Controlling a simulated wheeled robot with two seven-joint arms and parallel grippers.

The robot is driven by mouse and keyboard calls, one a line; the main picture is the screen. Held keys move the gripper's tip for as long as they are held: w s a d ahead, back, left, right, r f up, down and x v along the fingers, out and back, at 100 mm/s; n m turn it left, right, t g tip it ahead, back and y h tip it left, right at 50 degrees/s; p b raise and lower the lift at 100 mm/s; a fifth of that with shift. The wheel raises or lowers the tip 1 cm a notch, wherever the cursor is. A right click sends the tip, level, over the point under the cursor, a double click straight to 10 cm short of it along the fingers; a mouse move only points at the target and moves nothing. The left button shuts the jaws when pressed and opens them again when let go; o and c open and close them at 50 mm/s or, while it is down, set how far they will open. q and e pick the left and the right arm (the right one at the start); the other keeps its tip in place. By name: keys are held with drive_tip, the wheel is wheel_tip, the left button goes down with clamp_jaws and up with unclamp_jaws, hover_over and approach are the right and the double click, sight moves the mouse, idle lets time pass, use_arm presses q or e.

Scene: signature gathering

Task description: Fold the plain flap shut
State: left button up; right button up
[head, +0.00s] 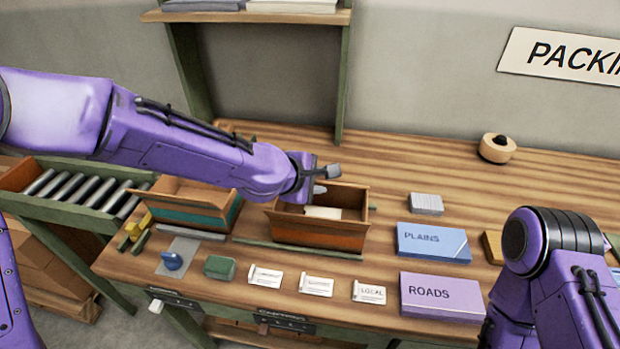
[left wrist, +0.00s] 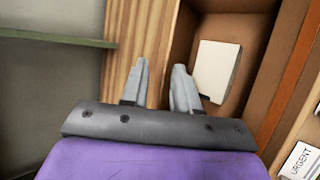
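An open brown cardboard box (head: 318,236) with an orange band stands mid-table in the head view, a white packet (head: 322,213) inside it. In the left wrist view the box's inside (left wrist: 245,30) and the packet (left wrist: 216,70) show at the right. I cannot tell which panel is the plain flap. My left gripper (head: 325,181) is over the box's far left part. In the left wrist view its fingers (left wrist: 160,85) are apart, the right one near the packet and the left one over bare wood. I see nothing held. My right gripper is hidden; only my right arm shows.
A second open box with a teal band (head: 190,212) stands to the left. Cards, a green block (head: 219,267), a PLAINS stack (head: 433,242) and a ROADS stack (head: 441,296) lie in front and to the right. The table's back right is mostly clear; a shelf post (head: 342,80) rises behind.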

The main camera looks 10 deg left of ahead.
use_arm(q)
drive_tip(key=v, duration=0.5)
drive_tip(key=shift+s+a+r, duration=0.2)
drive_tip(key=shift+s+r, duration=0.05)
drive_tip(key=shift+s, duration=0.05)
